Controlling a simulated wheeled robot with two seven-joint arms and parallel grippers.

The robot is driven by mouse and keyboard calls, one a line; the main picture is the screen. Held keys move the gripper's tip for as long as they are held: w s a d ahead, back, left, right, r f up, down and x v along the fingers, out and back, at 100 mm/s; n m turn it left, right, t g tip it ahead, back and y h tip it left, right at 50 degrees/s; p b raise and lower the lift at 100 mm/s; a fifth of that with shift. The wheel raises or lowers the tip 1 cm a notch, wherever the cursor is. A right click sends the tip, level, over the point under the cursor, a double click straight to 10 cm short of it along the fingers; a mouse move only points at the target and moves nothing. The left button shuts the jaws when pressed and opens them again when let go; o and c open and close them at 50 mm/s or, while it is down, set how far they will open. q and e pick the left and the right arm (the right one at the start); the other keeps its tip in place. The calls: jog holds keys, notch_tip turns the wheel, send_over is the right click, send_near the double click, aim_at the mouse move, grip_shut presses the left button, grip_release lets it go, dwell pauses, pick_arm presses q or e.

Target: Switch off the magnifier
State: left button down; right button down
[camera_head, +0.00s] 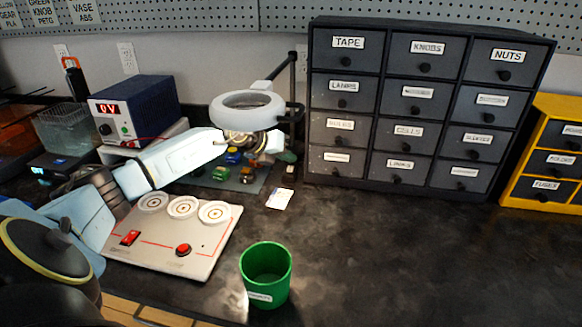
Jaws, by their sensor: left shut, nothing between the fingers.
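The magnifier has a thick pale ring head (247,105) on a dark jointed arm, left of the drawer cabinet. The ring hangs above the back of the bench. My left arm reaches in from the left, and its gripper (264,144) is shut and empty just below the ring's front edge. The gripper overlaps the lower part of the magnifier in the picture, and I cannot tell whether it touches it. No switch on the magnifier can be made out. My right gripper is not in view.
A dark drawer cabinet (415,110) stands at the back right. A blue power supply (135,108) showing 0V stands behind my arm. A panel (205,250) with a red switch and button lies below it. A green cup (266,275) stands in front.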

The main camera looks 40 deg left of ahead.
pick_arm(q)
jog(key=shift+f, duration=0.15)
dwell(0.6)
jog(key=shift+f, duration=0.3)
jog(key=shift+f, duration=0.35)
dwell(0.7)
jog(key=shift+r+p, duration=0.7)
jog(key=shift+r, duration=0.05)
jog(key=shift+r, duration=0.1)
jog(key=r+p, duration=0.4)
jog(key=p, duration=0.1)
jog(key=shift+s+d+r, duration=0.15)
jog(key=shift+s+r, duration=0.15)
jog(key=shift+r, duration=0.1)
